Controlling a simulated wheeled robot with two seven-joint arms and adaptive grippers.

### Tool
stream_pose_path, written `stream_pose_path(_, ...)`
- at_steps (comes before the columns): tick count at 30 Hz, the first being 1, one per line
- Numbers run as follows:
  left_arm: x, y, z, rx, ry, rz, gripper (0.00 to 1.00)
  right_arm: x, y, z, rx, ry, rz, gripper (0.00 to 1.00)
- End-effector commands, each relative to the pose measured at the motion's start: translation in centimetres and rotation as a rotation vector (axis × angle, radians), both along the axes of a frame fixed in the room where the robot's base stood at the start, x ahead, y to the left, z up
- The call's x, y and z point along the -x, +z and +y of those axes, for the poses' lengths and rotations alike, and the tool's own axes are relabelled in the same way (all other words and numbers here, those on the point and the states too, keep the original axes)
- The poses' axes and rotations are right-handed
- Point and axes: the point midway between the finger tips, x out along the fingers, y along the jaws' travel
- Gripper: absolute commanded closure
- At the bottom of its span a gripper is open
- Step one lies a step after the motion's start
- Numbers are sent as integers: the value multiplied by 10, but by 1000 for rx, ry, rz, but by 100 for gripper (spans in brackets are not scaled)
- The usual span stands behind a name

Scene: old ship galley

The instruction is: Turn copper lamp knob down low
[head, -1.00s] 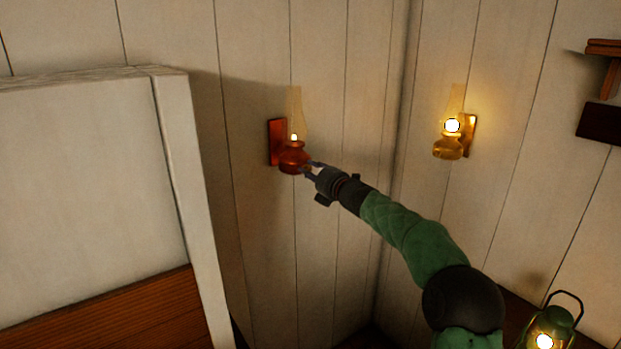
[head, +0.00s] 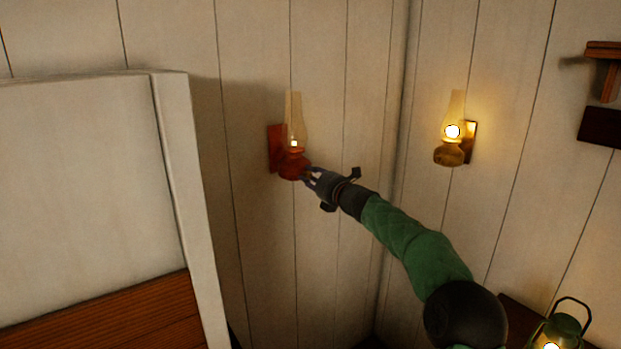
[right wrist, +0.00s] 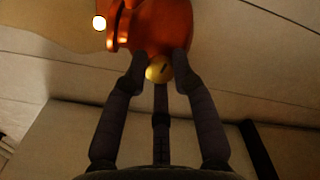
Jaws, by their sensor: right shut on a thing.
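The copper lamp (head: 293,166) hangs on the plank wall, left of the corner, with a glass chimney and a small flame. Its orange-red body fills the top of the right wrist view (right wrist: 162,28). A round yellow knob (right wrist: 159,69) with a dark mark sticks out of the body, between my fingertips. My right gripper (head: 307,174) reaches the lamp's lower right side; in the right wrist view (right wrist: 160,72) its two fingers are closed on the knob's sides. My left gripper is not in view.
A brass lamp (head: 449,150) burns brightly on the wall to the right. A green lantern (head: 562,328) stands lit at the lower right. A white cabinet (head: 90,180) stands at the left, and a wooden shelf (head: 606,50) is at the upper right.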

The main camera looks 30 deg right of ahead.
Motion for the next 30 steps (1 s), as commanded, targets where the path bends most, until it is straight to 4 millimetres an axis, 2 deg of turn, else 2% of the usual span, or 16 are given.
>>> stream_pose_path(5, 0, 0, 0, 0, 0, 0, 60, 0, -1, 0, -1, 0, 1, 100)
stream_pose_path(6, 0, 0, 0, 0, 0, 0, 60, 0, -1, 0, -2, 0, 2, 65)
stream_pose_path(8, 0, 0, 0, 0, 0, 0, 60, 0, -1, 0, -2, 0, 2, 50)
stream_pose_path(20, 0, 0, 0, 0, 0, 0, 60, 2, 0, 0, -2, -1, 1, 50)
stream_pose_path(25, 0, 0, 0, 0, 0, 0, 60, 16, 1, -2, -2, -1, 0, 50)
stream_pose_path(30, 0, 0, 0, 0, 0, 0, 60, 42, 1, -5, -1, -3, 0, 50)
